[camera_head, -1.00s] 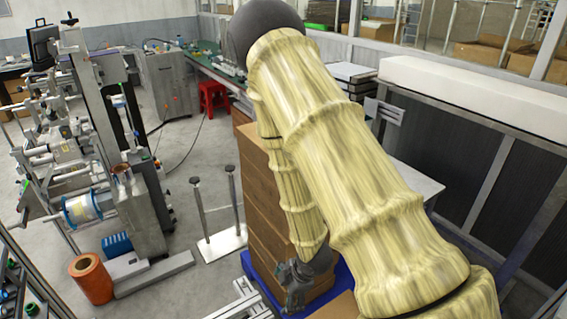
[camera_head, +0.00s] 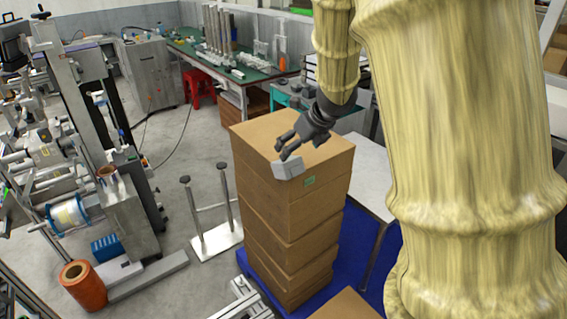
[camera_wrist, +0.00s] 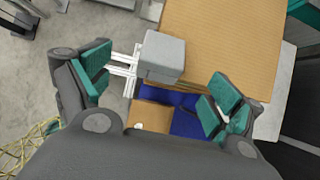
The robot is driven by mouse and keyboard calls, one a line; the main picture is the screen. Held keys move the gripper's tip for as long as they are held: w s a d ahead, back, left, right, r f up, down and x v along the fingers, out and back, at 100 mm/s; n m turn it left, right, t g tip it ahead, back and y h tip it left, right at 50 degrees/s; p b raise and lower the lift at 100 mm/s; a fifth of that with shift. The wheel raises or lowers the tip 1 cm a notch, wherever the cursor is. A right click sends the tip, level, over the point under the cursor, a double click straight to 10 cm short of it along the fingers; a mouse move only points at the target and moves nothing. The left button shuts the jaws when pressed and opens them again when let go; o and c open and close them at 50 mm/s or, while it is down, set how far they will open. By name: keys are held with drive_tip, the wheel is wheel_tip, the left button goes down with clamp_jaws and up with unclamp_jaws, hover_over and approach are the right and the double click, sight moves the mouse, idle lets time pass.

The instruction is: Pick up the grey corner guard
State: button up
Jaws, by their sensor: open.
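The grey corner guard (camera_head: 288,167) sits on the top front edge of a stack of brown cardboard boxes (camera_head: 296,213). In the wrist view the guard (camera_wrist: 162,56) lies at the box edge, ahead of and between the fingers, nearer the left one. My gripper (camera_head: 283,149) is open and empty, close above and behind the guard in the head view. In the wrist view the two teal-padded fingers of my gripper (camera_wrist: 155,90) are spread wide. I cannot tell whether a finger touches the guard.
The stack stands on a blue pallet (camera_head: 375,262). A white table (camera_head: 362,176) is close at its right. A metal stand with two posts (camera_head: 214,238) is on the floor at left, near an orange roll (camera_head: 83,285).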

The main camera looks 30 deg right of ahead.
sight(290, 159)
drive_tip(key=x, duration=0.4)
drive_tip(key=shift+w+d+f, duration=0.2)
drive_tip(key=shift+f, duration=0.1)
drive_tip(key=shift+w+a+f, duration=0.1)
drive_tip(key=shift+w+f, duration=0.1)
drive_tip(key=shift+f, duration=0.2)
drive_tip(key=p+x, duration=0.1)
drive_tip(key=x, duration=0.2)
drive_tip(key=shift+d+f+p, duration=0.25)
drive_tip(key=shift+f+p, duration=0.1)
drive_tip(key=shift+w+a+f, duration=0.1)
drive_tip(key=shift+w+f, duration=0.25)
drive_tip(key=shift+f, duration=0.15)
drive_tip(key=shift+c, duration=0.3)
drive_tip(key=c, duration=1.1)
